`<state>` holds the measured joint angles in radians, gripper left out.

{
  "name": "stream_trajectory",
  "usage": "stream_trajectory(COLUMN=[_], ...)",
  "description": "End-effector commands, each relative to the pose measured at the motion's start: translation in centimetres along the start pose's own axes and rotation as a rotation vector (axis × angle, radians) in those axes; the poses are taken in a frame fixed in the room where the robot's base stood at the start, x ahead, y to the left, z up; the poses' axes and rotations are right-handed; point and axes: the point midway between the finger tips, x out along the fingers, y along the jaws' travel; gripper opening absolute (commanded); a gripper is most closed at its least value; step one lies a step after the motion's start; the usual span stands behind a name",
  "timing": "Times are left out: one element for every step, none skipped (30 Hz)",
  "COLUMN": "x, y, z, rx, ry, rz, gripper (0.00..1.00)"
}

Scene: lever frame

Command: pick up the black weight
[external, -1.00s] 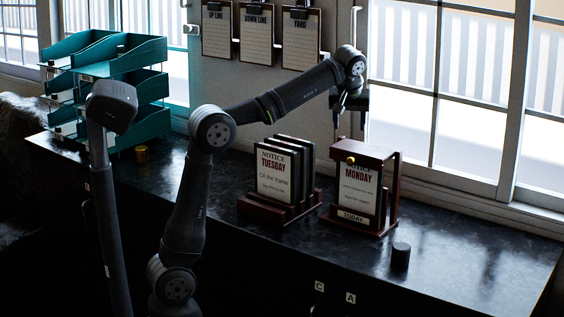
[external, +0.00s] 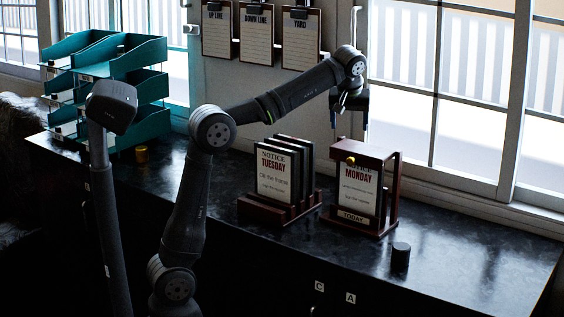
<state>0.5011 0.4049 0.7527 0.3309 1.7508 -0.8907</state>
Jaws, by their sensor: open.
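The black weight (external: 400,257) is a small dark cylinder standing upright on the dark counter, right of the wooden MONDAY notice stand. My gripper (external: 349,120) is open and points down, above and behind the MONDAY stand, up and to the left of the weight and well apart from it. Nothing shows between its fingers. The stand partly hides the space below my gripper.
The MONDAY stand (external: 358,188) and the TUESDAY card rack (external: 278,184) stand mid-counter. A brass cylinder (external: 141,154) stands by the teal trays (external: 130,92) at left. Clipboards (external: 301,40) hang behind. The counter right of the weight (external: 475,262) is clear.

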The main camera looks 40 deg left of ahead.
Motion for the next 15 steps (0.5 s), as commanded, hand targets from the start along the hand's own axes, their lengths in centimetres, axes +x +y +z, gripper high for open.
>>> stream_trajectory(x=[0.0,0.0,0.0,0.0,0.0,0.0,0.0,-0.1,-0.2,-0.3,-0.6,-1.0,-1.4,-1.9,-2.6], y=[0.0,0.0,0.0,0.0,0.0,0.0,0.0,0.0,0.0,0.0,0.0,0.1,0.1,0.1,0.1], z=[0.0,0.0,0.0,0.0,0.0,0.0,0.0,0.0,-0.1,-0.2,-0.3,-0.5,-0.7,-0.8,-1.1], rx=[0.000,0.000,0.000,0.000,0.000,0.000,0.000,0.000,0.000,0.000,0.000,0.000,-0.001,-0.001,-0.001], ry=[0.000,0.000,0.000,0.000,0.000,0.000,0.000,0.000,0.000,0.000,0.001,0.001,0.002,0.002,0.002], rz=[0.000,0.000,0.000,0.000,0.000,0.000,0.000,0.000,0.000,0.000,0.001,0.001,0.003,0.002,0.003], gripper=[0.72,0.72,0.72,0.72,0.72,0.72,0.72,0.72,0.72,0.72,0.72,0.72,0.72,0.72,0.72])
